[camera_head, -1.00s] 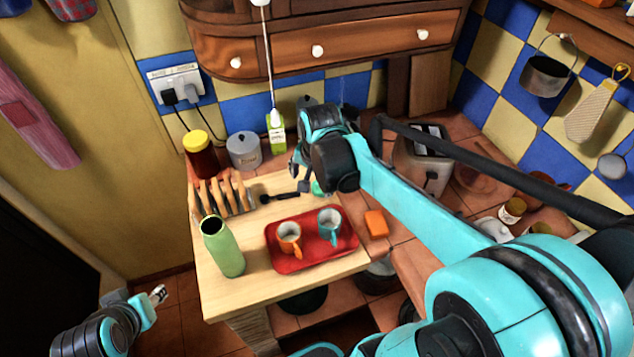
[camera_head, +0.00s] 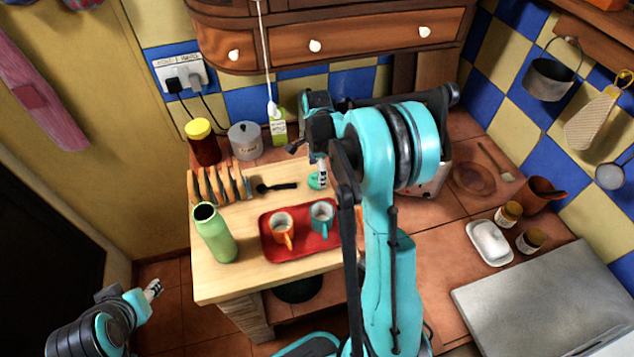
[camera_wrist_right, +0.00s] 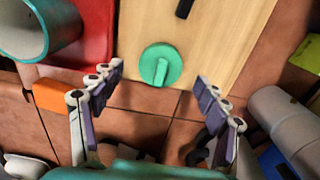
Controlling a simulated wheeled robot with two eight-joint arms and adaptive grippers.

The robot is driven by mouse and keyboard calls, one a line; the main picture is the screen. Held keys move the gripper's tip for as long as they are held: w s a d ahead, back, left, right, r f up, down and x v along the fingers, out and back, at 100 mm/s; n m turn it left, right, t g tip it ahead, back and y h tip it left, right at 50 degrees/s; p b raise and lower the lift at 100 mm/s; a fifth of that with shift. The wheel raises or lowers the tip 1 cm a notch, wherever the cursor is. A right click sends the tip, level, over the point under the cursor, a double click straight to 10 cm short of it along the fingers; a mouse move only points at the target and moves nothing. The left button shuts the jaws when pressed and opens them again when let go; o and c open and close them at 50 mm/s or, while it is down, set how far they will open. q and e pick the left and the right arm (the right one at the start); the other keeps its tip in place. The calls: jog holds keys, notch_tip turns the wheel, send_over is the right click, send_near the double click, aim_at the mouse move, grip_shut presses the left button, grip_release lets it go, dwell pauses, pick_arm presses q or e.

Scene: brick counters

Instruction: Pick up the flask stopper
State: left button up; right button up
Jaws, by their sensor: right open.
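The flask stopper (camera_head: 314,181) is a small round green cap on the wooden board, behind the red tray. In the right wrist view the stopper (camera_wrist_right: 160,65) shows from above, with a raised grip bar across it. My right gripper (camera_head: 321,173) points down above it, open and empty. In the wrist view its fingertips are on either side of the stopper, not visibly touching it. The green flask (camera_head: 214,235) stands upright and uncapped at the board's front left. My left gripper (camera_head: 153,290) is low at the left, away from the board; its opening is unclear.
An orange block (camera_wrist_right: 57,98) is near the right gripper.

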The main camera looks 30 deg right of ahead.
notch_tip(320, 180, down, 3)
jog(key=shift+r+b, duration=0.1)
jog(key=shift+b, duration=0.2)
jog(key=shift+c, duration=0.6)
jog(key=c, duration=1.1)
